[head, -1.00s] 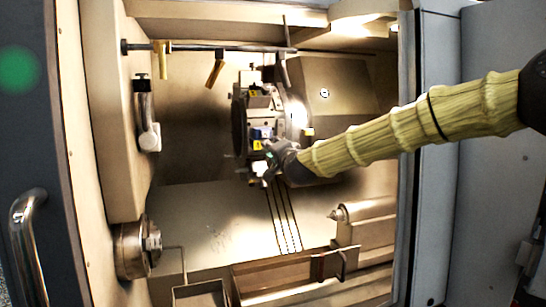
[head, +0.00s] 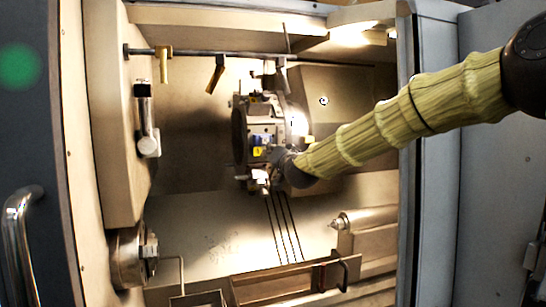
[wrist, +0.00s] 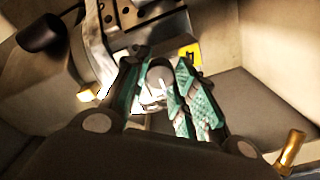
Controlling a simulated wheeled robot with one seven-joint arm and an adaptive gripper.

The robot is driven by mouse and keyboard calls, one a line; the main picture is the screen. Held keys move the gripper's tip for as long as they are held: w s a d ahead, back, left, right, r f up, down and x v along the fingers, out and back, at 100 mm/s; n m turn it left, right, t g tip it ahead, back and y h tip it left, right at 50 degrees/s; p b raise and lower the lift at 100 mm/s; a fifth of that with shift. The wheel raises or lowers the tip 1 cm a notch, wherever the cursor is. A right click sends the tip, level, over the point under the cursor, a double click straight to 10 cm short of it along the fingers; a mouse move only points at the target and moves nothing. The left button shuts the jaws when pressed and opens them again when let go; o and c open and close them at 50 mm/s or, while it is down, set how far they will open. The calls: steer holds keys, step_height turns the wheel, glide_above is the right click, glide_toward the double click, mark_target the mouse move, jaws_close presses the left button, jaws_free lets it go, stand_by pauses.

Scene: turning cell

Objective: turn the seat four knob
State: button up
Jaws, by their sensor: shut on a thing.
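The tool turret (head: 262,130) stands in the middle of the machine, with blue and yellow marks on its face. My gripper (head: 274,160) is at the turret's lower right side in the head view, small and partly hidden by my wrist. In the wrist view my gripper (wrist: 162,92) has its green ribbed fingers on either side of a round grey knob (wrist: 158,76) with a white mark, and is shut on it. A yellow label (wrist: 191,55) shows just beyond the knob.
A chuck (head: 130,257) is at the lower left and a tailstock (head: 365,228) at the lower right. A tray (head: 285,280) lies below. Brass-tipped fittings hang from a bar (head: 225,50) above. The door frame (head: 406,150) stands close beneath my arm.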

steer(key=shift+f, duration=0.2)
steer(key=o, duration=0.8)
steer(key=shift+c, duration=0.2)
steer(key=shift+o, duration=1.4)
steer(key=shift+r, duration=0.1)
steer(key=shift+s, duration=0.1)
steer(key=v, duration=1.2)
